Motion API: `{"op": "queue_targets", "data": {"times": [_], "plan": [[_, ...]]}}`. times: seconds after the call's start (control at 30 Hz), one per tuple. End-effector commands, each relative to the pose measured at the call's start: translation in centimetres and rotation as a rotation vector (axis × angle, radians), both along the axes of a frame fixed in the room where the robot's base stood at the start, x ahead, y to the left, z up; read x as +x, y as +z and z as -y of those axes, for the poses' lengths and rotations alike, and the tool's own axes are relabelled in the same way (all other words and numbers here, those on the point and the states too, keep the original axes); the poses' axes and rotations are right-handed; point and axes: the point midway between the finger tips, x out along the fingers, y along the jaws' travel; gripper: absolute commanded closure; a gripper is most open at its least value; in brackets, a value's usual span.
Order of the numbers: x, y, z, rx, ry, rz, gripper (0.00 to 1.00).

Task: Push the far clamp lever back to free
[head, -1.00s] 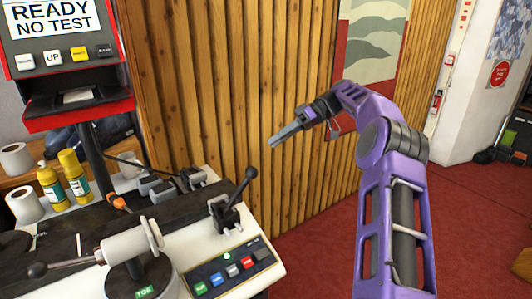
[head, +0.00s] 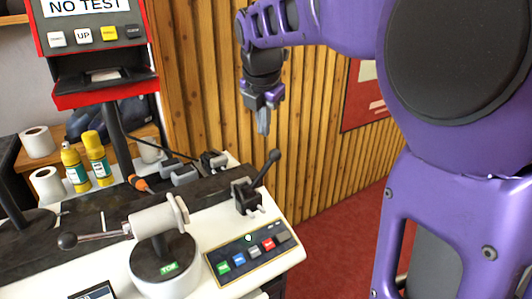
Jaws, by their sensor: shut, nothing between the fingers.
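A black lever (head: 267,168) with a ball knob leans up and to the right from a black clamp block (head: 246,196) at the right end of the bench. A second lever (head: 98,237), a metal rod with a dark ball knob, lies nearly level at the near left, on a pale cylinder (head: 155,218). The views carry no label saying which is the far clamp lever; the black one stands farther back. My gripper (head: 263,129) points down, shut and empty, seen just above the black lever's knob. A gap shows between fingertips and knob.
A button panel (head: 252,254) lies in front of the black clamp. Yellow bottles (head: 97,158), paper rolls (head: 47,185) and a red-framed screen (head: 95,35) stand at the left. A slatted wooden wall (head: 310,140) rises behind the lever.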

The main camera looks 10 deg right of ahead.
Motion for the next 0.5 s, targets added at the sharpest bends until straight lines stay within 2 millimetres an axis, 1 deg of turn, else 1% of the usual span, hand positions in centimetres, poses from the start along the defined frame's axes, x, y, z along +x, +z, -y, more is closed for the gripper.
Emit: {"op": "queue_targets", "data": {"times": [0.07,0.17,0.27,0.5], "plan": [[-0.2,-0.1,0.0,-0.018,0.020,0.008,1.00],[0.1,-0.9,0.1,-0.021,0.025,0.009,1.00],[0.7,-2.4,0.2,-0.020,0.024,0.005,1.00],[2.7,-7.2,0.7,-0.017,0.021,0.004,1.00]]}}
